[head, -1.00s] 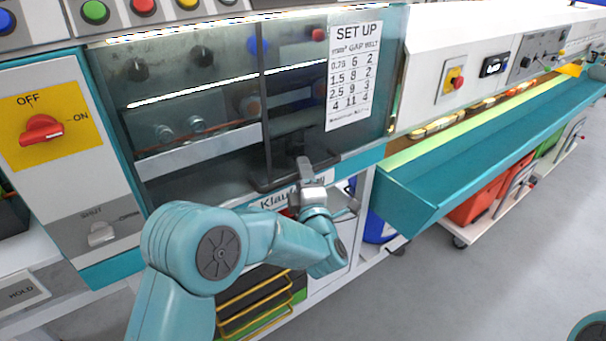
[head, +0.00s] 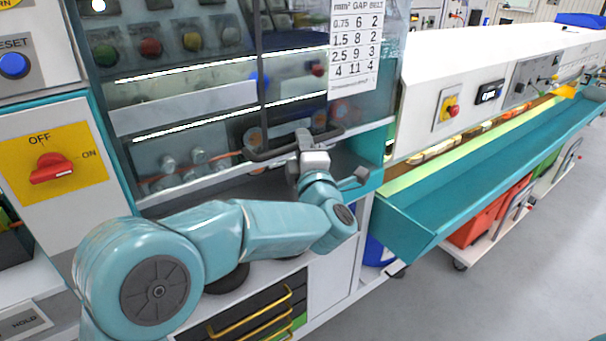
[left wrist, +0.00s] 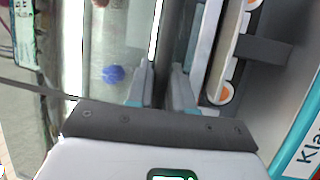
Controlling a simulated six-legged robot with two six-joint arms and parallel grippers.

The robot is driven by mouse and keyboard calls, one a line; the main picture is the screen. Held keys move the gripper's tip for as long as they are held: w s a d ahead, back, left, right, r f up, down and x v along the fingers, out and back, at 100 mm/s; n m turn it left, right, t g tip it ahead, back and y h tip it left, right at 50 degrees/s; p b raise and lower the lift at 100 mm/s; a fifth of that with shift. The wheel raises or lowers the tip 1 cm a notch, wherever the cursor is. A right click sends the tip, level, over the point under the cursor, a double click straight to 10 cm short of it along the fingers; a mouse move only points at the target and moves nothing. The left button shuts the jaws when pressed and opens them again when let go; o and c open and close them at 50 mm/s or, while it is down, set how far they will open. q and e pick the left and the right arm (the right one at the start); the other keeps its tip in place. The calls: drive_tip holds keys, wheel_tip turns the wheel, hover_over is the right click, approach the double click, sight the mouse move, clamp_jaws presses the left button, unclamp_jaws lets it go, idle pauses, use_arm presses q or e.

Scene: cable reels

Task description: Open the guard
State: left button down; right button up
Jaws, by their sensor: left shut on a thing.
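The guard (head: 296,72) is a large clear panel on the front of the teal and white machine, with a printed gap table (head: 355,60) on it. It is partly raised, with an open gap below its lower edge. Its dark handle (head: 268,154) runs along the lower part. My left gripper (head: 304,142) is shut on the handle, near its right part. In the left wrist view the two fingers (left wrist: 160,88) stand on either side of the dark bar. My right gripper is not in view.
A yellow plate with a red OFF/ON switch (head: 50,168) is left of the guard. A teal trough (head: 480,160) runs off to the right. Below are drawers with yellow handles (head: 255,312). Grey floor (head: 500,300) is clear at the lower right.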

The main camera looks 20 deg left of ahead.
use_arm(q)
wheel_tip(320, 180, up, 22)
drive_tip(key=p, duration=0.9)
drive_tip(key=shift+f+p, duration=0.2)
drive_tip(key=shift+p, duration=0.15)
drive_tip(key=c, duration=1.1)
unclamp_jaws()
drive_tip(key=shift+f, duration=0.1)
drive_tip(key=shift+s+d+f, duration=0.1)
drive_tip(key=shift+s+d, duration=0.05)
drive_tip(key=shift+s, duration=0.05)
drive_tip(key=b+v, duration=0.4)
drive_tip(key=v, duration=1.1)
drive_tip(key=shift+s+d+b, duration=0.2)
drive_tip(key=shift+s+b, duration=0.15)
drive_tip(key=shift+b, duration=0.05)
